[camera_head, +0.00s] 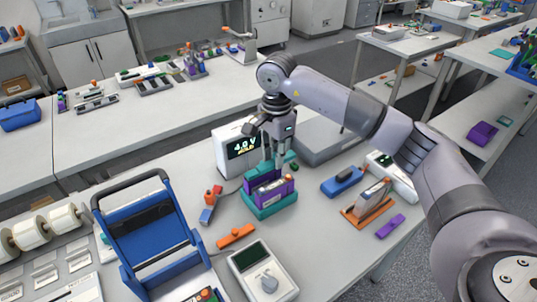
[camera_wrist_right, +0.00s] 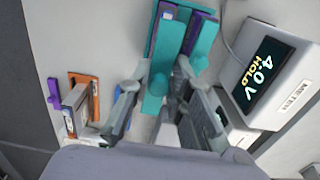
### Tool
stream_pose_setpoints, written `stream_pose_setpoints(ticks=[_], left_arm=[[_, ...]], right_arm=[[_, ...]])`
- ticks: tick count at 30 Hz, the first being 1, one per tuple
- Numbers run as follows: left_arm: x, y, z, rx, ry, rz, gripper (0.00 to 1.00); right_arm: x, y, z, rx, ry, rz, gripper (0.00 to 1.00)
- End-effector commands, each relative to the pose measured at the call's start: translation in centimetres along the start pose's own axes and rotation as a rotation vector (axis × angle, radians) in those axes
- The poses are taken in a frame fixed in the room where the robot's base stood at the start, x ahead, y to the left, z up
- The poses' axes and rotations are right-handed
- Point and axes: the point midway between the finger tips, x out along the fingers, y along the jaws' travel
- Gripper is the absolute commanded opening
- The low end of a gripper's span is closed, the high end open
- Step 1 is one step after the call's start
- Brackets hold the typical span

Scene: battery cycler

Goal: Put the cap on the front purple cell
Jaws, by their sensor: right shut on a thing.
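Two purple cells stand side by side in a teal holder (camera_head: 266,210) on the table; the front purple cell (camera_head: 270,193) is nearer to me. The holder and cells also show at the top of the wrist view (camera_wrist_right: 172,30). My right gripper (camera_head: 273,163) points down at the back of the holder, its fingers shut on a teal piece (camera_wrist_right: 155,92), which looks like the cap. The piece seems to be just above or behind the cells; I cannot tell whether it touches them. The fingers partly hide it in the head view. My left gripper is not in view.
A meter (camera_head: 236,150) reading 4.0 V HOLD stands behind the holder. A blue tool (camera_head: 342,182) and an orange stand (camera_head: 368,210) are to the right. A blue folding frame (camera_head: 145,235), an orange block (camera_head: 235,236) and a dial device (camera_head: 262,272) are in front.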

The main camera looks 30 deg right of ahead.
Motion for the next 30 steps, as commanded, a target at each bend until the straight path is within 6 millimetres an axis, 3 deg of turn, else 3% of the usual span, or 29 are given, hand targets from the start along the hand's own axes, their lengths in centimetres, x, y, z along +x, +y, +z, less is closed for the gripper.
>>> stream_pose_setpoints(ticks=[18, 30], left_arm=[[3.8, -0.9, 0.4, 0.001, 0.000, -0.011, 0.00], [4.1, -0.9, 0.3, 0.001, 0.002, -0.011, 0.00]], right_arm=[[6.0, 0.0, 0.1, -0.001, -0.001, -0.001, 0.03], [6.5, 0.0, 0.1, -0.001, -0.001, 0.000, 0.03]])
